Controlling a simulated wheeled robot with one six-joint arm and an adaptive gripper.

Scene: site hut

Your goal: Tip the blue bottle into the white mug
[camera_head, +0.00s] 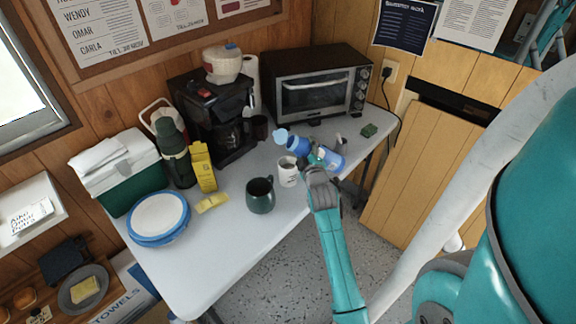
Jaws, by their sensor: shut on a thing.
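The blue bottle (331,159) lies tilted across my gripper (315,161), which is shut on it above the right end of the table. The fingers hide part of the bottle. A blue form with a paler round end shows up and left of the fingers; I cannot tell for sure whether it is all one with the bottle. The white mug (288,175) stands upright on the table, just left of my gripper and slightly nearer the front. The inside of the mug is hard to make out, and I see no stream of liquid.
A dark green mug (260,197) stands left of the white mug. A toaster oven (318,85) and a coffee maker (212,112) stand behind. Plates (158,217), a flask (174,152) and a yellow carton (202,167) are further left. The front of the table (215,250) is clear.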

